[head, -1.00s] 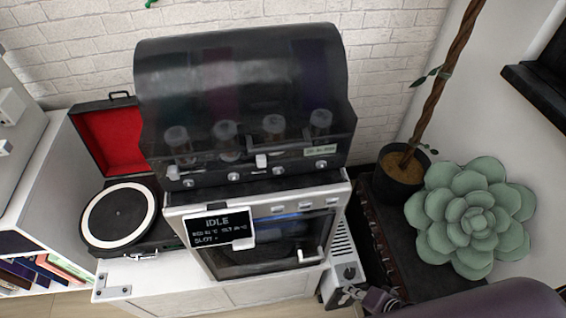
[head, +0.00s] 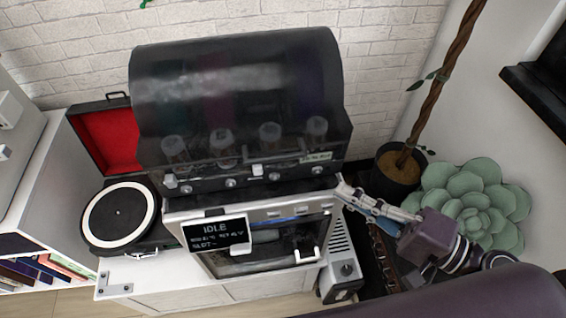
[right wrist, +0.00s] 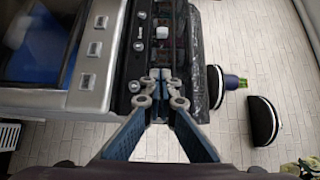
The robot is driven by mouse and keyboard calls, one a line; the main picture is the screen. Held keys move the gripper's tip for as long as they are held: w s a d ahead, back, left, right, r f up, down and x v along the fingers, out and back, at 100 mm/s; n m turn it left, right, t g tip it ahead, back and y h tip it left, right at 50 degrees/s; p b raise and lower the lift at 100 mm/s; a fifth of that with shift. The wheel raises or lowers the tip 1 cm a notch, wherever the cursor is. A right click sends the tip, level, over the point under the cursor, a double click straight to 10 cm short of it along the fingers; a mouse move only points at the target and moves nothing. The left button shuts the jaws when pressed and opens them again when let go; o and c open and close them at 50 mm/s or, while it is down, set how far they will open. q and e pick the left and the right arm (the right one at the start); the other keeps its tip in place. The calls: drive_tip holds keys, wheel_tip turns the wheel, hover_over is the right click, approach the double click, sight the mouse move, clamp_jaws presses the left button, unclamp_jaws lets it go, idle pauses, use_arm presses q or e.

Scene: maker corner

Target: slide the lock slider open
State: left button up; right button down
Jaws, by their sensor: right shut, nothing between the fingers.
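The lock slider looks to be the small white block (head: 257,170) on the dark front strip of the 3D-printer-like machine (head: 240,100), below its smoked lid. A similar white block (right wrist: 162,32) shows on the strip in the right wrist view. My right gripper (head: 340,181) is at the right end of the strip in the head view, well to the right of the block. In the right wrist view its fingertips (right wrist: 160,76) are together and empty over the dark strip, apart from the block. I cannot tell whether they touch the strip. My left gripper is not in view.
Several round knobs (head: 231,183) line the strip. Below are an IDLE display (head: 215,229) and a glass door with a white handle (head: 307,254). A record player (head: 120,212) stands left; a potted trunk (head: 398,165) and a succulent (head: 475,205) stand right.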

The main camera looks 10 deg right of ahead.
sight(257, 168)
drive_tip(key=p+x, duration=0.1)
drive_tip(key=x, duration=0.2)
drive_tip(key=p+x, duration=0.2)
drive_tip(key=x, duration=0.1)
drive_tip(key=p+x, duration=0.2)
drive_tip(key=x, duration=0.1)
drive_tip(key=shift+a+r, duration=0.25)
drive_tip(key=shift+r, duration=0.15)
drive_tip(key=a+p, duration=0.1)
drive_tip(key=a, duration=0.2)
drive_tip(key=shift+w+a+f+p, duration=0.15)
drive_tip(key=shift+a+f+p, duration=0.1)
drive_tip(key=shift+p, duration=0.15)
drive_tip(key=shift+a, duration=0.5)
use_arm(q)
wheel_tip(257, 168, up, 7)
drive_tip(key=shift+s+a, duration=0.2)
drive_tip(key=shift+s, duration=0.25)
use_arm(e)
drive_tip(key=shift+f, duration=0.1)
